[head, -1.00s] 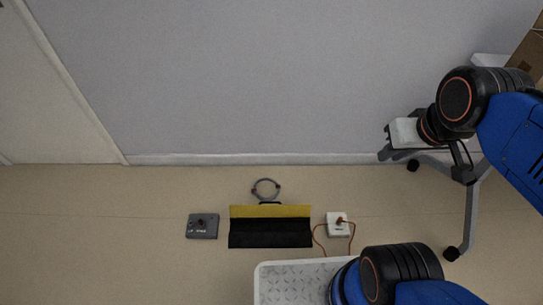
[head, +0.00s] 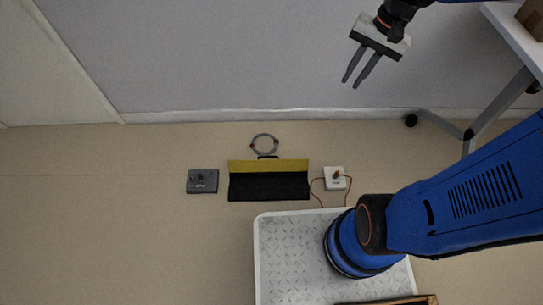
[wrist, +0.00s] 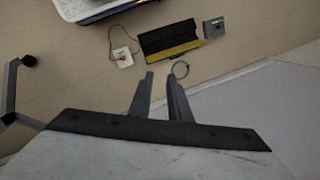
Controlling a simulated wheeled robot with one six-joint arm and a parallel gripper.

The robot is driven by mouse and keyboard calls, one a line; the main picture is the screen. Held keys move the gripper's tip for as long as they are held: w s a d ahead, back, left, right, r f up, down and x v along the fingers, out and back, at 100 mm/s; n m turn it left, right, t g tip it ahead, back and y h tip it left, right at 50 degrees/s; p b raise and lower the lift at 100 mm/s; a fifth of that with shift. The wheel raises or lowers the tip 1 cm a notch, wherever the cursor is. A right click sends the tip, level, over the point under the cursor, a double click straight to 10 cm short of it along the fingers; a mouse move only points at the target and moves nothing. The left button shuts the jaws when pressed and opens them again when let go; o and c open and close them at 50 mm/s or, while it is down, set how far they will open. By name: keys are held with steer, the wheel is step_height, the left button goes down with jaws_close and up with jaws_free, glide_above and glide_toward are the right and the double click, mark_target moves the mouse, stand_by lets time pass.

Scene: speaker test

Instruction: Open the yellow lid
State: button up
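The yellow lid (head: 270,166) is a yellow strip along the wall side of a black box (head: 268,187) on the floor. A small dark handle shows at its far edge. In the wrist view the yellow lid (wrist: 180,53) lies beyond my fingers, below the black part. I cannot tell whether the lid is shut. My gripper (head: 350,84) is up at the right, in front of the wall and well apart from the box. Its two fingers, also in the wrist view (wrist: 160,76), are apart with nothing between them.
A grey ring (head: 263,143) lies behind the lid. A dark grey switch box (head: 202,181) is left of the black box. A white box (head: 335,178) with an orange cable is right. A table (head: 513,38) stands at the right. The floor at left is clear.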

steer(key=w+a+f+m+g+y, duration=0.25)
steer(key=w+f+m, duration=0.25)
steer(key=w+f, duration=0.7)
steer(key=w+f+m+g+y, duration=0.1)
steer(key=w+f+m+y, duration=0.15)
steer(key=f, duration=0.55)
steer(key=w+f+m+g+y, duration=0.1)
steer(key=w+f+m+g, duration=0.2)
steer(key=f, duration=0.4)
steer(key=m+t+y, duration=0.2)
steer(key=m+y, duration=0.4)
steer(key=m, duration=0.4)
glide_toward(268, 163)
steer(key=a+f, duration=0.1)
steer(key=a, duration=0.1)
steer(key=w+a+f, duration=0.1)
steer(key=a, duration=0.2)
steer(key=a+f, duration=0.1)
steer(key=a, duration=0.1)
steer(key=shift+w+a, duration=0.15)
steer(key=shift+w, duration=0.1)
steer(key=shift+c, duration=0.7)
jaws_close()
